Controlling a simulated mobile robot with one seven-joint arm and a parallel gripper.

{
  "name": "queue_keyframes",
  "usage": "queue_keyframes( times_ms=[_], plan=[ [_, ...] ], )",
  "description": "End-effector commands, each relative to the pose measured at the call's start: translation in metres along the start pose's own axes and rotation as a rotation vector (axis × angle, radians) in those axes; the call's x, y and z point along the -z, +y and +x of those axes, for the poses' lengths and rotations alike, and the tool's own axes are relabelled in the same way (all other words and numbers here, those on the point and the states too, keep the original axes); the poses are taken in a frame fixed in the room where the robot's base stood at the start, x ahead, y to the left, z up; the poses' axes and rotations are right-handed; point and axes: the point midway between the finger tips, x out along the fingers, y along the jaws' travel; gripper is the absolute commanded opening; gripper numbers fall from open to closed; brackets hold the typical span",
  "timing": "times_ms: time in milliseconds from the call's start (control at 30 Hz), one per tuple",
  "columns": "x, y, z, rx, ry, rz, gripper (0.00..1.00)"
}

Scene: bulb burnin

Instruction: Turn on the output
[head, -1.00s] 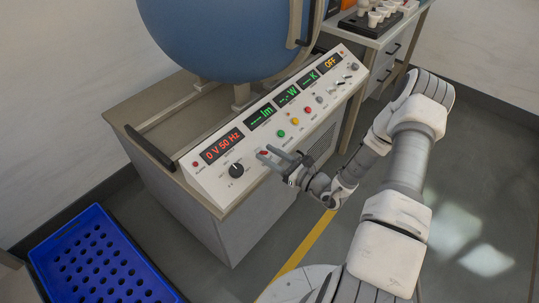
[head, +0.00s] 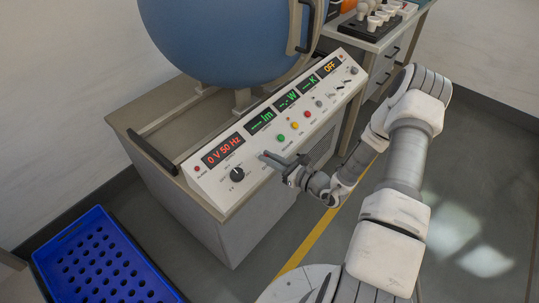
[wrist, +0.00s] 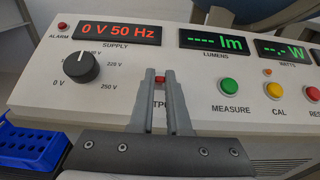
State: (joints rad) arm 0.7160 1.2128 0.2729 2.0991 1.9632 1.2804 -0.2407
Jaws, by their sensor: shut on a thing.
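The white sloped control panel (head: 208,184) carries a row of displays and controls. The voltage display (wrist: 119,33) reads 0 V 50 Hz, and the yellow display (head: 326,69) at the far end reads OFF. My gripper (wrist: 160,76) is at the panel face, right of the black supply knob (wrist: 82,67). Its fingers are shut on a small red output switch (wrist: 160,82), seen between the fingertips. The fingers partly cover the output label below it. In the head view my gripper (head: 273,159) hides the switch.
The green MEASURE (wrist: 229,86), yellow CAL (wrist: 274,90) and red RESET (wrist: 316,94) buttons lie right of my gripper. A large blue sphere (head: 225,35) stands behind the panel. A blue perforated crate (head: 100,262) is at lower left.

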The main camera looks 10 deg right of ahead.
Motion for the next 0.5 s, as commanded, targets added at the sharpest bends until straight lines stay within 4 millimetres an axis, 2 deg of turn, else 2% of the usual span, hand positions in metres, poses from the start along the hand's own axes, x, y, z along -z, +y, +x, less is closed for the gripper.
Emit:
queue_keyframes(
  times_ms=[33, 500],
  plan=[
    [-0.009, 0.000, 0.000, -0.002, 0.036, -0.002, 0.00],
    [-0.023, 0.001, 0.011, -0.002, 0.461, -0.006, 0.00]
  ],
)
